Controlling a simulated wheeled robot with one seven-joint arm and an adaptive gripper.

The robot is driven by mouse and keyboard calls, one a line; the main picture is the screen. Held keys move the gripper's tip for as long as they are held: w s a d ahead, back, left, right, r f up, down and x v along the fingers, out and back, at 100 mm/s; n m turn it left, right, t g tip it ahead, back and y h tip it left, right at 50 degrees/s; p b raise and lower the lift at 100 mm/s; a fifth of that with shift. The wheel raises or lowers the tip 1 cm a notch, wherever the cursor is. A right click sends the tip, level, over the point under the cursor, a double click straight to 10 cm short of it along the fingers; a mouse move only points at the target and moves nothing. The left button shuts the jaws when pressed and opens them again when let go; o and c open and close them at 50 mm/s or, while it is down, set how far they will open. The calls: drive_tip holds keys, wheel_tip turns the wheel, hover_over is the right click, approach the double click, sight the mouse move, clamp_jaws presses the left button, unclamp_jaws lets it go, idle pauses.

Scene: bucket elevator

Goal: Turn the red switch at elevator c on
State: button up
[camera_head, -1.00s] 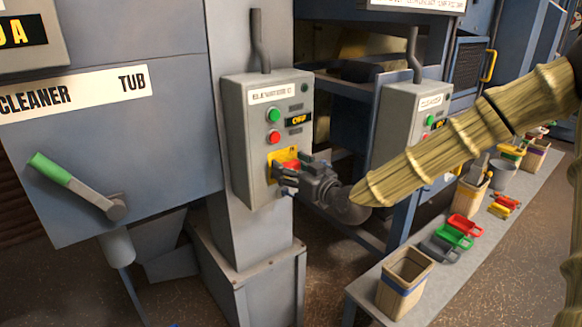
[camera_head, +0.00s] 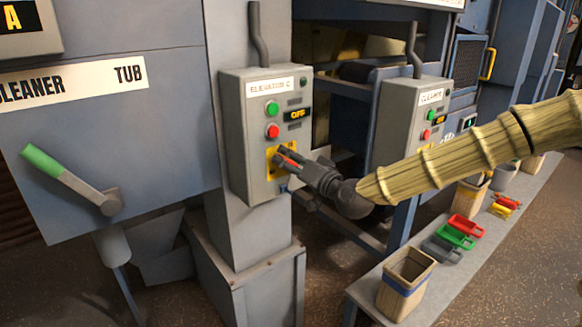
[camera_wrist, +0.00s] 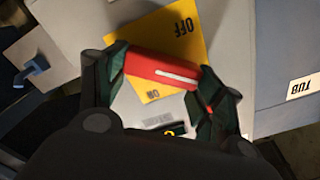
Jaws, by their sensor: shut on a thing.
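The red switch (camera_wrist: 150,66) is a red bar with a white line, on a yellow plate (camera_wrist: 178,32) marked OFF and ON. My gripper (camera_wrist: 162,82) is shut on the switch, with one finger at each end of the bar in the wrist view. In the head view, my gripper (camera_head: 284,156) reaches the yellow plate low on the grey elevator C box (camera_head: 240,150) from the right. Only a little of the red switch (camera_head: 291,160) shows between the fingers there. The small display (camera_head: 298,114) on the box appears to read OFF.
Green (camera_head: 272,108) and red (camera_head: 273,131) buttons sit above the plate. A green-handled lever (camera_head: 48,165) is at left. A bench (camera_head: 462,268) with bins runs along the right.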

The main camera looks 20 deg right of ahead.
drive_tip(key=m+b, duration=0.1)
drive_tip(key=m, duration=0.1)
drive_tip(key=m+b, duration=0.1)
drive_tip(key=m, duration=0.1)
drive_tip(key=f+m+b, duration=0.1)
drive_tip(key=m, duration=0.1)
drive_tip(key=shift+w+d+m+b, duration=0.1)
drive_tip(key=shift+d+m+b, duration=0.2)
drive_tip(key=shift+b, duration=0.1)
drive_tip(key=shift+m+b, duration=1.15)
drive_tip(key=shift+m, duration=0.65)
drive_tip(key=o, duration=1)
drive_tip(key=shift+v, duration=6)
